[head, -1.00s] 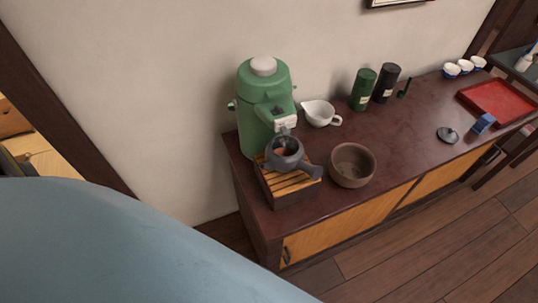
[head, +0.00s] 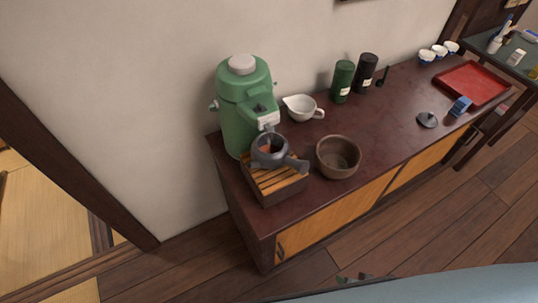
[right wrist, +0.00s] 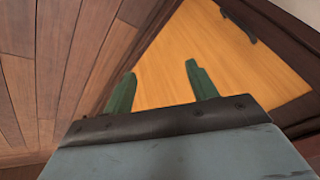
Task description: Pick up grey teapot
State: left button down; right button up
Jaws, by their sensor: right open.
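The grey teapot (head: 268,150) sits without its lid on a slatted wooden stand (head: 275,184), under the spout of a green dispenser. Its handle points right, towards the brown bowl. Something reddish-brown shows inside it. A dark round lid (head: 427,120) lies apart on the cabinet top to the right. My right gripper is open and empty in the right wrist view (right wrist: 163,85), its two green fingers in front of the cabinet's light wooden door. In the head view only a blurred bit of green shows low by my pale arm. My left gripper is not in view.
On the dark cabinet top (head: 390,110) stand the green dispenser (head: 240,105), brown bowl (head: 339,157), white pouring bowl (head: 302,108), green canister (head: 342,80), black canister (head: 366,72), blue box (head: 460,106), red tray (head: 472,83) and white cups (head: 440,51). Wooden floor (head: 430,225) lies open in front.

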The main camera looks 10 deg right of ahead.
jog(key=w+r+m+t+y, duration=0.1)
jog(key=w+r+m+t, duration=0.25)
jog(key=w+r, duration=0.65)
jog(key=m+t+y, duration=0.3)
jog(key=m+y, duration=0.3)
send_near(303, 168)
jog(key=x, duration=0.7)
jog(key=shift+w+d, duration=0.15)
jog(key=shift+w, duration=0.05)
jog(key=x, duration=0.5)
jog(key=shift+w+a+f, duration=0.1)
jog(key=shift+a+f, duration=0.2)
jog(key=shift+f, duration=0.05)
jog(key=c, duration=1.1)
jog(key=shift+r, duration=0.1)
grip_shut()
jog(key=shift+r, duration=0.2)
